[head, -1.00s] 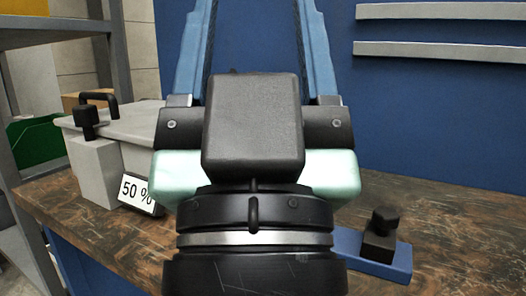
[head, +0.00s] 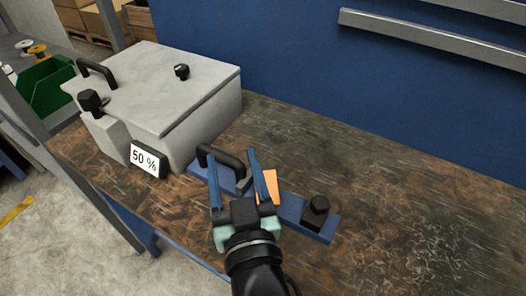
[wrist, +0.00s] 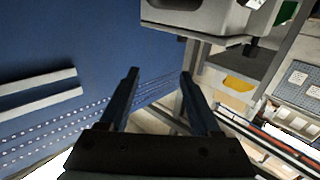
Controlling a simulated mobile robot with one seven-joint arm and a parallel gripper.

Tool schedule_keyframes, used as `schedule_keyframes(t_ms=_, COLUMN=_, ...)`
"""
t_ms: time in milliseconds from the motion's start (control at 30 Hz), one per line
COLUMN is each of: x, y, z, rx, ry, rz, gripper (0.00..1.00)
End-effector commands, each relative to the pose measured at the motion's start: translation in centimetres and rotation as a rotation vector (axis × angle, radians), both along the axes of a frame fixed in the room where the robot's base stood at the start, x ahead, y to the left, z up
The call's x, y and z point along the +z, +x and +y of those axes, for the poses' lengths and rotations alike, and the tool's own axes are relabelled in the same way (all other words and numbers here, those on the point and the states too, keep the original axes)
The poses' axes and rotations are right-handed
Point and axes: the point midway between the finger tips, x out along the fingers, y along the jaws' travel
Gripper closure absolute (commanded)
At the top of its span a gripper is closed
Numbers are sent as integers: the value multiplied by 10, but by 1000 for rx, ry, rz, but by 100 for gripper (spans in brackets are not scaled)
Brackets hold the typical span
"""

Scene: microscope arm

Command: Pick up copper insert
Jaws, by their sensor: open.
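The copper insert (head: 268,186) is a flat orange piece at the blue fixture (head: 289,208) on the bench. It shows in the head view just right of my gripper's right finger, partly hidden by that finger. My gripper (head: 231,156) is open and empty, its two blue fingers pointing away from me above the fixture. I cannot tell its exact height over the insert. In the wrist view my gripper (wrist: 160,73) is also open with nothing between the fingers, and the insert does not show there.
The fixture has a black handle (head: 222,156) at its left end and a black knob (head: 316,208) at its right. A grey lidded box (head: 165,95) with a "50 %" sign (head: 146,160) stands to the left. The wooden bench (head: 400,220) is clear on the right.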

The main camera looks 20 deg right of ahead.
Motion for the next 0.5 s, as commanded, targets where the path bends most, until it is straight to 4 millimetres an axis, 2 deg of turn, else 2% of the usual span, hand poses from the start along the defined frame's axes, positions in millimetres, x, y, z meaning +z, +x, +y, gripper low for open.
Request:
schedule_keyframes(t_ms=33, x=3, y=-11, z=-5, rx=-12, ry=10, rz=62, gripper=36)
schedule_keyframes(t_ms=300, x=-40, y=-78, z=-24, rx=-68, ry=50, rz=309, gripper=36)
schedule_keyframes(t_ms=400, x=-51, y=-98, z=-27, rx=-82, ry=59, rz=366, gripper=36)
schedule_keyframes(t_ms=500, x=-58, y=-110, z=-28, rx=-90, ry=64, rz=396, gripper=36)
